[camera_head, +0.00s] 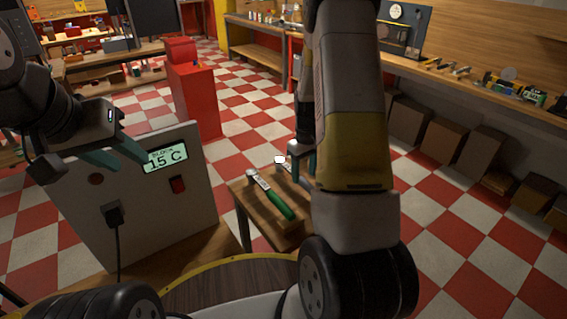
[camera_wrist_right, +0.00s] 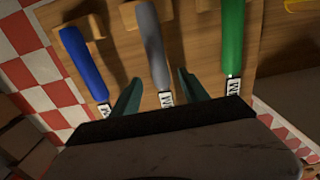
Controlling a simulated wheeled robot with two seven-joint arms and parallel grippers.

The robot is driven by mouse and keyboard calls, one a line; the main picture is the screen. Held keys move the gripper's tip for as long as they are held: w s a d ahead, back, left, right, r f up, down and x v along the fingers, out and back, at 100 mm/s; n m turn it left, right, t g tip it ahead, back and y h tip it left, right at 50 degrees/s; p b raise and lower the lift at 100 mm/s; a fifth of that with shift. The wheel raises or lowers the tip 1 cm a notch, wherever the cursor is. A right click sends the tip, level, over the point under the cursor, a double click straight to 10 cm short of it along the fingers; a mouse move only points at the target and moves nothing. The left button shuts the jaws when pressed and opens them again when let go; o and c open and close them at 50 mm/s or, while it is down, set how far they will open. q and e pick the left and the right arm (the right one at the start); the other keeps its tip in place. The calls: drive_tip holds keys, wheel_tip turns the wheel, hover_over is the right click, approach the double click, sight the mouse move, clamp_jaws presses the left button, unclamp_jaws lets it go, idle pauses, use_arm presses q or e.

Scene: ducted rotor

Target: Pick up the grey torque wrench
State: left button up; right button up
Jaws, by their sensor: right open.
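The grey torque wrench (camera_wrist_right: 152,42) lies on a small wooden table (camera_head: 240,190) between a blue-handled wrench (camera_wrist_right: 82,60) and a green-handled wrench (camera_wrist_right: 232,40). The green one also shows in the head view (camera_head: 276,203). In the right wrist view, my right gripper (camera_wrist_right: 159,77) is open, with one teal finger on each side of the grey wrench; I cannot tell its height above it. In the head view, my right arm hides most of the grey and blue wrenches. My left gripper (camera_head: 134,166) is open and empty before the grey panel box.
A red cabinet (camera_head: 193,100) stands behind. A long workbench with tools runs along the right, with cardboard boxes (camera_head: 450,140) below. Checkered floor lies free between.

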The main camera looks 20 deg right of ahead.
sight(304, 180)
wheel_tip(304, 180, down, 5)
drive_tip(key=shift+s+r, duration=0.1)
clamp_jaws()
idle(0.3)
